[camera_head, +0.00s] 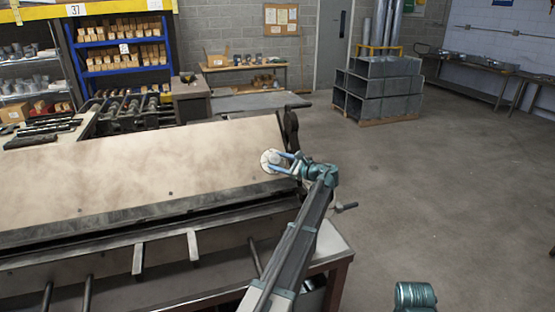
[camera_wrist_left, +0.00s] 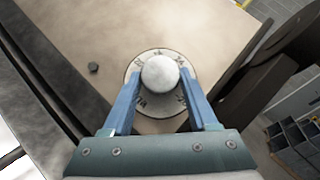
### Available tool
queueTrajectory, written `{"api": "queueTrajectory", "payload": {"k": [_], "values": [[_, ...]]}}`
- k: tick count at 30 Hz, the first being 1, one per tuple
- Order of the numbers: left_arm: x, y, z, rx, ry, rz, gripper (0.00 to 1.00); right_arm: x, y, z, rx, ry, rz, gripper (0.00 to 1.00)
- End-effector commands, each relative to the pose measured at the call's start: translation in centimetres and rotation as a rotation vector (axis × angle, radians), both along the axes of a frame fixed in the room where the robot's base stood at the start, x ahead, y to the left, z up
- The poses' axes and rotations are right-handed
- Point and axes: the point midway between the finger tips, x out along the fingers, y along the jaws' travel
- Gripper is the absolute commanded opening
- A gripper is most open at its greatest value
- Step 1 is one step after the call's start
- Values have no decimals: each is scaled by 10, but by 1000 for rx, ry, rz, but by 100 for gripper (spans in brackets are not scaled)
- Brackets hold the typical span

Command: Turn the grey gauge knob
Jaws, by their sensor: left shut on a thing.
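The grey gauge knob (camera_wrist_left: 160,73) is a round, pale grey cap at the centre of a light dial plate (camera_wrist_left: 149,110) with dark markings around it. In the head view the knob (camera_head: 272,157) is at the right end of the machine's large tan sheet-metal surface (camera_head: 140,165). My left gripper (camera_wrist_left: 163,88) has its two blue fingers on either side of the knob, shut on it. In the head view the left gripper (camera_head: 280,161) reaches the dial from the lower right. The fingers cover part of the dial's sides. My right gripper does not show.
A dark upright lever or bracket (camera_head: 291,130) stands close behind the knob at the machine's right end. A small dark bolt head (camera_wrist_left: 94,68) is on the surface left of the dial. Stacked grey ducts (camera_head: 378,90) stand farther back. The floor to the right is clear.

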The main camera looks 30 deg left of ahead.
Motion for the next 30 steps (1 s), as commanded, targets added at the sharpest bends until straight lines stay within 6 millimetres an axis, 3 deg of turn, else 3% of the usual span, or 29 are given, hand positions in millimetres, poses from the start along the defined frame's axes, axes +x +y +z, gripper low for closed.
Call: {"api": "queueTrajectory", "payload": {"k": [15,30], "values": [[9,1,9,-191,-232,301,3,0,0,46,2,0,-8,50],[9,2,7,-270,-327,424,3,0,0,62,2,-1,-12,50]]}}
